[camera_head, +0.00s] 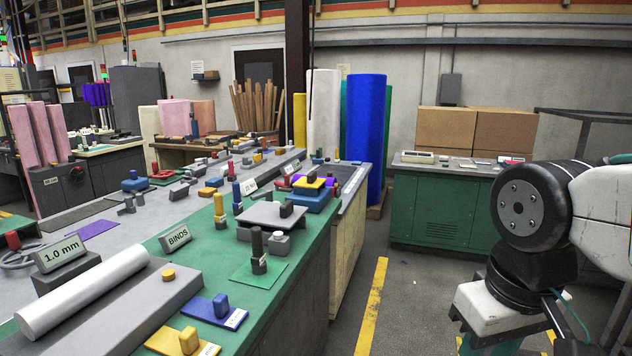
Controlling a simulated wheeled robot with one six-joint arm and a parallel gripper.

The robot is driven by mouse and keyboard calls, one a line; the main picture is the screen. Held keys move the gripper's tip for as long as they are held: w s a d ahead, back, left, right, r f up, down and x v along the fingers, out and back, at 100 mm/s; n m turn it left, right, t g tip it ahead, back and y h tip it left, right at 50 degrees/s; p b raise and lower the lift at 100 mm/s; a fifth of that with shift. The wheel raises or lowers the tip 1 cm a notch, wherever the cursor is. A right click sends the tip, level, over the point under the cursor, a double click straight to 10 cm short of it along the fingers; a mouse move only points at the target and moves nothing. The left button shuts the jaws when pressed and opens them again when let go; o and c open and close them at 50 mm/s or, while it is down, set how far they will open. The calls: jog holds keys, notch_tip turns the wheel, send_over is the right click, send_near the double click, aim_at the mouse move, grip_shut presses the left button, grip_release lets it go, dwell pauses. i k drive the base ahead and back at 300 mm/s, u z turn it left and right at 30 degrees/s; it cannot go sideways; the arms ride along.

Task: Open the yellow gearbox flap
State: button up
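A small blue box with a yellow top piece (308,186) stands on the green bench top near its right edge. The yellow piece lies flat on the box and has a dark knob on it; it may be the gearbox flap, but it is too small to tell for sure. It looks closed. My arm shows at the right of the picture, over the floor and well apart from the bench. My gripper is out of view.
A grey plate on a stand (272,214), a dark peg on a green base (259,262) and a white roll (82,290) are on the bench. A green cabinet (443,208) stands behind. Floor with a yellow stripe (371,308) is clear between bench and arm.

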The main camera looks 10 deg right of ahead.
aim_at(311, 180)
jog(key=z, duration=0.55)
jog(key=i, duration=0.55)
jog(key=z, duration=0.6)
jog(key=i, duration=1.25)
jog(key=u, duration=0.5)
jog(key=i, duration=0.85)
jog(key=u, duration=1.2)
jog(key=i, duration=0.45)
jog(key=u, duration=0.3)
